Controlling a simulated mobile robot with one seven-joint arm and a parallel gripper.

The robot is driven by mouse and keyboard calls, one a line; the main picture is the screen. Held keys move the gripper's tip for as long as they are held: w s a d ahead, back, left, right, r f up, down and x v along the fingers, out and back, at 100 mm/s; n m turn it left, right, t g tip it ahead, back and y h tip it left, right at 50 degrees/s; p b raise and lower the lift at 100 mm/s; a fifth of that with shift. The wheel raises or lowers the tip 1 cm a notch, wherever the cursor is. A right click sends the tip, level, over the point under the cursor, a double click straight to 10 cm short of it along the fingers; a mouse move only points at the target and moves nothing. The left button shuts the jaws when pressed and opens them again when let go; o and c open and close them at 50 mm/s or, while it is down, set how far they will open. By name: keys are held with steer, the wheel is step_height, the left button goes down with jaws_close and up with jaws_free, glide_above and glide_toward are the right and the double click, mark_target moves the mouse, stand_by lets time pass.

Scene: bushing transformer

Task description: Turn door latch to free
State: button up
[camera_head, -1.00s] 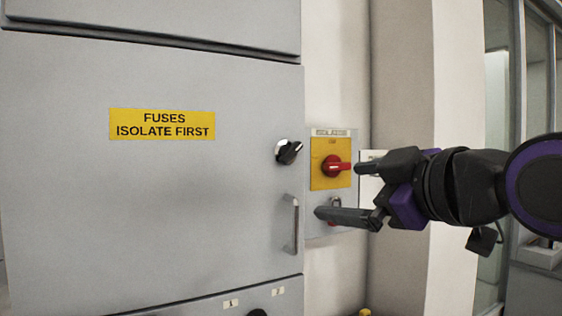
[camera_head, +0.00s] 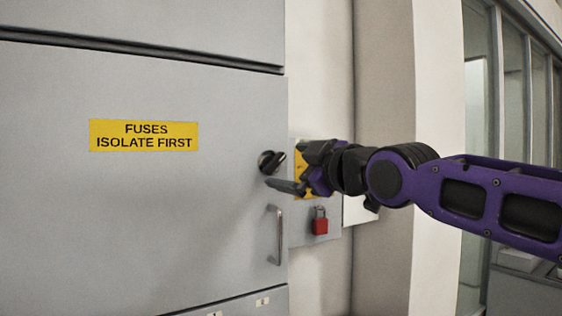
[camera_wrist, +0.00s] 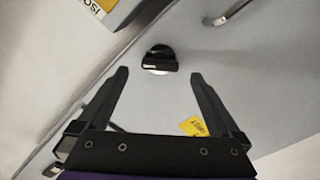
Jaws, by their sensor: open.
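The door latch (camera_head: 271,162) is a black rotary knob with a pale mark on the right edge of the grey cabinet door (camera_head: 150,220). In the wrist view the latch (camera_wrist: 159,61) lies ahead of my open fingers, between their lines and a little beyond the tips. My gripper (camera_head: 298,168) is open and empty, just right of the latch in the head view. It also shows in the wrist view (camera_wrist: 158,76). I cannot tell whether a fingertip touches the latch. The door is shut, with a metal handle (camera_head: 279,236) below the latch.
A yellow isolator plate (camera_head: 299,190) sits behind my gripper, which hides its red switch. A red padlock (camera_head: 320,222) hangs below it. A yellow label (camera_head: 144,135) is on the door. A wall pillar (camera_head: 384,90) and windows stand to the right.

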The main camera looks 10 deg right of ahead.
mark_target(277, 164)
steer(key=shift+x, duration=1.9)
steer(key=c, duration=1.4)
